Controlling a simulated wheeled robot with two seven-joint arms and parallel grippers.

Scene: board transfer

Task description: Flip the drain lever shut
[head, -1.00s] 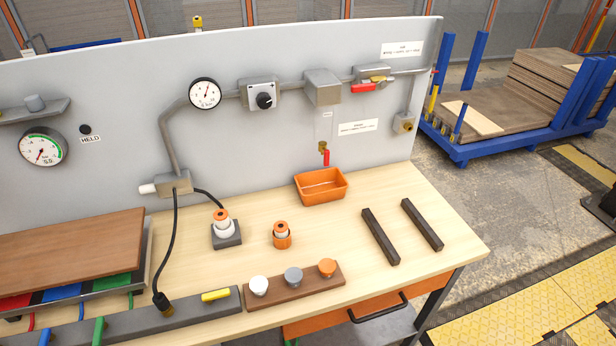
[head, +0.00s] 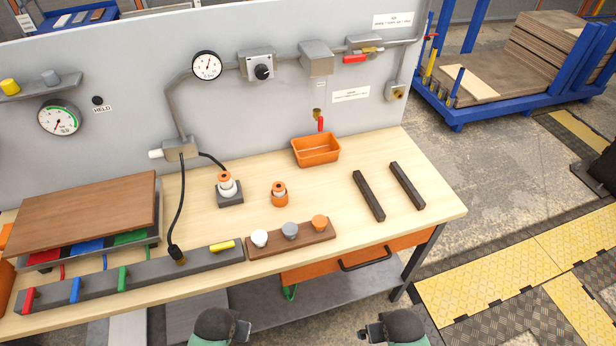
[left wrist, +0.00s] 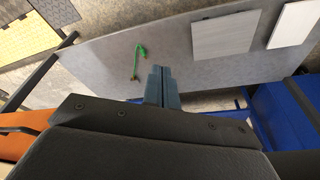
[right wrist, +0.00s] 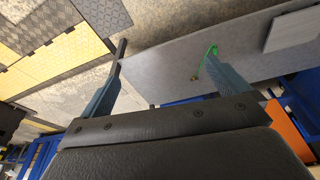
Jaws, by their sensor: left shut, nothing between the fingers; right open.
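The red drain lever (head: 320,124) hangs downward from a small brass valve (head: 317,112) on the grey back panel. It is right above the orange basin (head: 316,151) on the bench. My left gripper (head: 241,331) is low at the bottom edge of the head view, in front of the bench and far from the lever. Its fingers are together and empty in the left wrist view (left wrist: 162,84). My right gripper (head: 372,333) is also low in front of the bench. Its fingers are spread and empty in the right wrist view (right wrist: 168,75).
A second red-handled valve (head: 355,58) sits on the pipe higher up. The bench (head: 330,205) holds an orange-capped bottle (head: 279,193), a peg board (head: 290,239) and two dark bars (head: 368,195). A drawer handle (head: 364,260) sticks out in front.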

